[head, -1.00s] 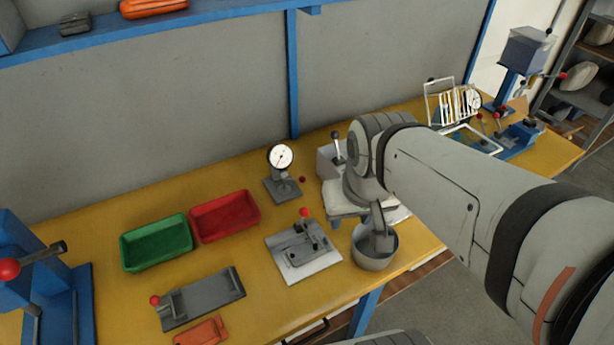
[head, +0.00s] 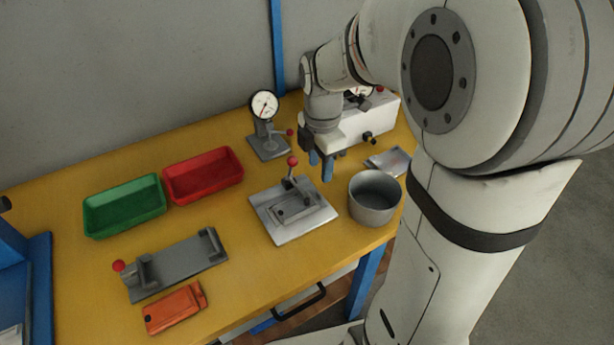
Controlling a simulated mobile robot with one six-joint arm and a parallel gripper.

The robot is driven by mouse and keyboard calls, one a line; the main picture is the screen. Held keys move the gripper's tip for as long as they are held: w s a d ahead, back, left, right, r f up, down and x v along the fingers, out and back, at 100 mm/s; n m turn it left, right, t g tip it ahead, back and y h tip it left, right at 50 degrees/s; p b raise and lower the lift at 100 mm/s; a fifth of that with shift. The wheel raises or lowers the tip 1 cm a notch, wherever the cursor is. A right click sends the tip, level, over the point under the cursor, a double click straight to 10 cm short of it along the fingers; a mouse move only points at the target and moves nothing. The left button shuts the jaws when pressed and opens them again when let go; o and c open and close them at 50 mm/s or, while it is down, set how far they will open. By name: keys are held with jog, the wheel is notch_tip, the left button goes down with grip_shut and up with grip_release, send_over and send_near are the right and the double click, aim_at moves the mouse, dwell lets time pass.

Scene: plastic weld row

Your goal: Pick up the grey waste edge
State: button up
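My gripper (head: 320,165) points down above the table, between the light metal fixture (head: 275,228) and the white machine. Its two blue-grey fingers are apart with nothing visible between them. The fixture has a red-knobbed lever and a dark grey raised part (head: 298,207) on its plate. I cannot make out a grey waste edge for certain; it may be small or hidden by the fixture or my arm. The round grey bin (head: 372,214) stands just right of the fixture, and its inside looks empty.
A dial gauge (head: 264,108), red tray (head: 203,176) and green tray (head: 125,206) stand behind and left. A dark clamp fixture (head: 178,266) and orange case (head: 174,308) lie in front. The white machine (head: 365,124) and a flat grey piece (head: 390,161) are close by.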

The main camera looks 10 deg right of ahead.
aim_at(319, 192)
jog(key=shift+w+f+n, duration=0.2)
jog(key=shift+f+n, duration=0.2)
jog(key=shift+f, duration=0.45)
notch_tip(319, 192, down, 7)
jog(key=shift+s+d+r+b, duration=0.1)
jog(key=shift+r+b, duration=0.05)
jog(key=shift+b, duration=0.35)
jog(key=shift+c, duration=0.4)
grip_shut()
